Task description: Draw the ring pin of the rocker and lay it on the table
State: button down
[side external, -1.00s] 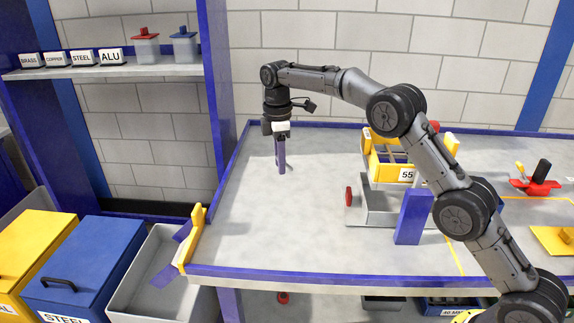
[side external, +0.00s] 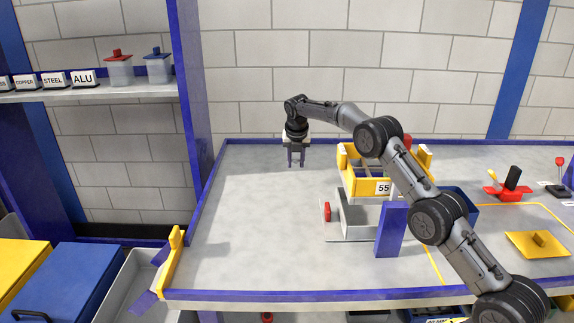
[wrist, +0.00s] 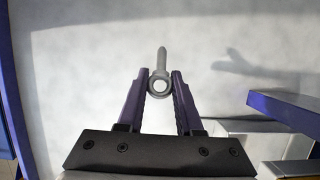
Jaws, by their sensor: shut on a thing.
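The ring pin (wrist: 160,82) is a grey metal ring with a straight shank, seen in the wrist view between my two purple fingers. My gripper (wrist: 160,88) is shut on its ring, and the shank points away beyond the fingertips. In the side view my gripper (side external: 296,164) points down over the back left part of the table (side external: 260,240). The pin is too small to make out there. The shadow in the wrist view lies apart from the fingers, so the pin seems held above the table. I cannot tell for sure which part is the rocker.
A yellow bin marked 55 (side external: 368,187) stands right of my gripper, over a grey tray (side external: 358,218) with a red knob (side external: 327,211). A purple post (side external: 391,230) stands in front. A yellow bracket (side external: 174,250) is at the left edge. The table's left half is clear.

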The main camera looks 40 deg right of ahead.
aim_at(296, 184)
jog(key=shift+d+f, duration=0.2)
jog(key=shift+f, duration=3.15)
jog(key=shift+c, duration=2.4)
grip_release()
jog(key=v, duration=1.3)
jog(key=shift+r, duration=0.4)
jog(key=shift+s+a, duration=0.1)
jog(key=shift+a, duration=0.05)
